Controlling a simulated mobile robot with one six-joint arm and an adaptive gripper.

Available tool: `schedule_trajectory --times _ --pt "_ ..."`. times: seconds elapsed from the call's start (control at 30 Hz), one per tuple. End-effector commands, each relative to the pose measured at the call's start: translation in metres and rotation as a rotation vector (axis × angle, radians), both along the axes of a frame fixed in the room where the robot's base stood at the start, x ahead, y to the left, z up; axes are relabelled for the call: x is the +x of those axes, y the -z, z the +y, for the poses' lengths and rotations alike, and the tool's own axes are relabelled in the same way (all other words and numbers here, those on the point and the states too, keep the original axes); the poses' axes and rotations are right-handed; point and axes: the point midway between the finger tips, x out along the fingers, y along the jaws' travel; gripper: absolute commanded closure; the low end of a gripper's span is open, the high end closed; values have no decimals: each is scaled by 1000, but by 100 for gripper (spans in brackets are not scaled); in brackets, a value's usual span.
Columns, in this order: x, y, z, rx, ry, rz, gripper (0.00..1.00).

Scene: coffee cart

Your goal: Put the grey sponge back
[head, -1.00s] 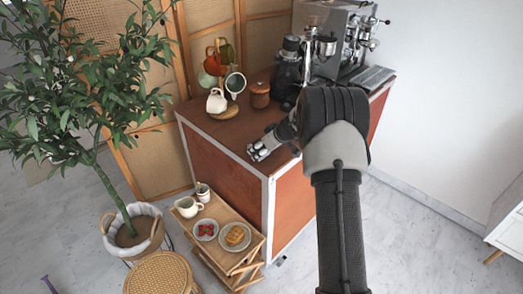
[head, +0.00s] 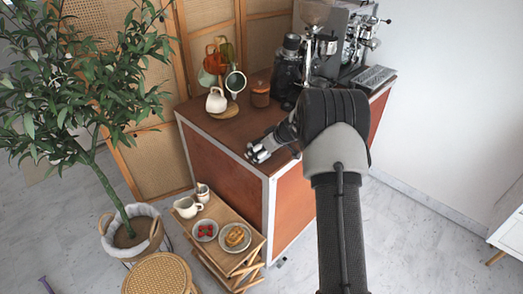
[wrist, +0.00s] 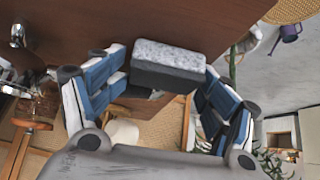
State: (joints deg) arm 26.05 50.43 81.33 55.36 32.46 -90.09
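The grey sponge (wrist: 168,65), a block with a speckled pale face and a darker side, sits between the two fingers of my gripper (wrist: 166,68) in the wrist view. The blue-padded fingers close in on its two ends, and it looks gripped, though a thin gap may show at the left end. In the head view my gripper (head: 258,152) is over the near left part of the brown cart top (head: 225,130). I cannot make out the sponge there. Whether the sponge touches the cart top is not clear.
A mug tree (head: 218,65) with mugs, a lidded brown jar (head: 260,94), a grinder (head: 288,65) and an espresso machine (head: 350,40) stand on the cart. A low wooden side table (head: 225,212) with dishes stands in front. A potted plant (head: 130,232) is at left.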

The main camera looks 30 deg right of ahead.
Motion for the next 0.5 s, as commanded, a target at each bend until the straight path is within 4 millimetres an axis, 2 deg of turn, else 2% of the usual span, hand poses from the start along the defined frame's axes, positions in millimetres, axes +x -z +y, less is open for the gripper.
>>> schedule_trajectory --times 0.03,0.27,0.5 --pt "-4 6 0 5 1 11 26" --pt "-4 3 0 4 2 10 26" --pt "-3 -18 -2 3 4 4 26"
